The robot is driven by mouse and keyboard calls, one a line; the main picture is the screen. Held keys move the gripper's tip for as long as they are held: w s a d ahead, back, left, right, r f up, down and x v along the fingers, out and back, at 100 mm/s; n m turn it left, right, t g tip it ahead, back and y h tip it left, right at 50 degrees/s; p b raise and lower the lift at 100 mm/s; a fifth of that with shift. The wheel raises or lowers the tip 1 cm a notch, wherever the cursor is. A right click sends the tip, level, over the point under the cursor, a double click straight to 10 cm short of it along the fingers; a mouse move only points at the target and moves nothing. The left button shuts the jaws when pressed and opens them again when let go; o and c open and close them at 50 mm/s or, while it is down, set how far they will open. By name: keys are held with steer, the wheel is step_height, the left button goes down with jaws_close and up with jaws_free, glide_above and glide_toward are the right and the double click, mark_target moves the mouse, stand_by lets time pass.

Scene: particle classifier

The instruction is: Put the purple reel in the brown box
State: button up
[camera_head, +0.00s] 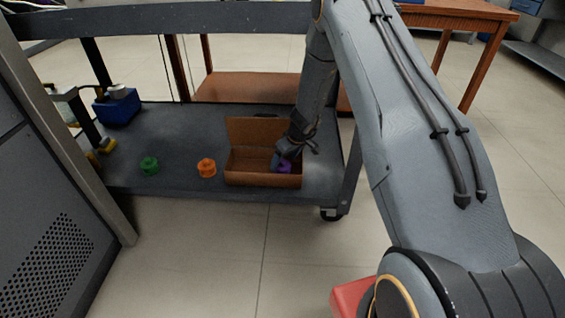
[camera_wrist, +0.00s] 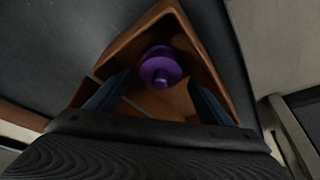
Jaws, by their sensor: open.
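The brown box (camera_head: 249,179) stands open on the lower shelf of a dark cart, its lid raised at the back. The purple reel (camera_head: 286,168) is inside the box, toward its right side, partly hidden by my gripper. In the wrist view the purple reel (camera_wrist: 161,68) lies on the floor of the brown box (camera_wrist: 128,45), beyond my fingertips. My gripper (camera_head: 281,160) reaches down into the box. In the wrist view my gripper (camera_wrist: 160,88) has its two fingers spread wide, with the reel apart from them.
An orange reel (camera_head: 207,167) and a green reel (camera_head: 149,165) stand on the shelf left of the box. A blue bin (camera_head: 117,108) is at the shelf's back left. The cart's upper shelf (camera_head: 180,17) overhangs behind, and a cart post (camera_head: 352,165) stands right of the box.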

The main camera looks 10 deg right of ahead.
steer(key=p+v, duration=0.2)
steer(key=v, duration=0.7)
steer(key=s+a+r+n+g+y, duration=0.1)
steer(key=s+a+r, duration=0.7)
steer(key=a, duration=0.3)
steer(key=s+a+r+g, duration=0.1)
steer(key=s+a+r, duration=0.75)
steer(key=a, duration=0.25)
steer(key=s+a+r+g+h, duration=0.1)
steer(key=s+r, duration=0.2)
steer(key=s, duration=1.1)
steer(key=s+a+r+g+h, duration=0.1)
steer(key=s+r, duration=0.3)
steer(key=s, duration=0.9)
steer(key=shift+s+a+r, duration=0.15)
steer(key=shift+s+r, duration=0.1)
steer(key=shift+s, duration=0.15)
steer(key=d+r+m+p, duration=0.3)
steer(key=d+r+p, duration=0.7)
steer(key=r+p, duration=0.3)
steer(key=d+r+m+h+p, duration=0.1)
steer(key=d+r+m+p, duration=0.2)
steer(key=d+r+p, duration=0.8)
step_height(320, 180, up, 3)
steer(key=p, duration=0.6)
steer(key=shift+m+p, duration=0.3)
